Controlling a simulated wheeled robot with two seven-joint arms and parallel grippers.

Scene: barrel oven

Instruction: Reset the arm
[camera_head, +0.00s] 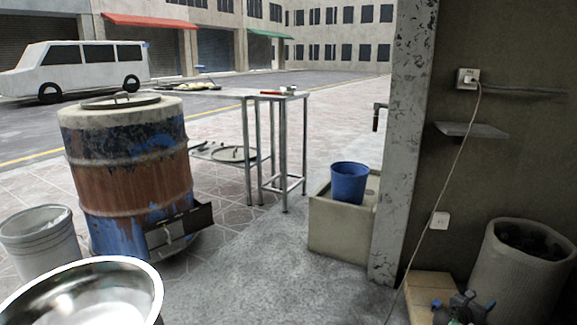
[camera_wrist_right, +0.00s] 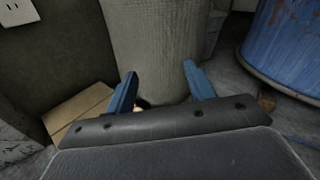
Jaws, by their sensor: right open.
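My right gripper (camera_head: 463,303) shows at the bottom right edge of the head view, in front of a grey cylindrical bin. In the right wrist view my right gripper (camera_wrist_right: 158,82) has its two blue fingers spread apart. Nothing is held between them. The grey bin (camera_wrist_right: 155,40) stands beyond the fingertips. The lower part of my right arm is cut off by the frame in the head view. My left gripper is not in the head view.
The bin (camera_head: 530,265) and a cardboard box (camera_head: 432,284) stand by the right wall. A rusty blue barrel oven (camera_head: 125,180), a metal bowl (camera_head: 85,295) and a bucket (camera_head: 40,240) are on the left. A table (camera_head: 225,95) and a blue bucket (camera_head: 350,183) stand mid-view. The central floor is clear.

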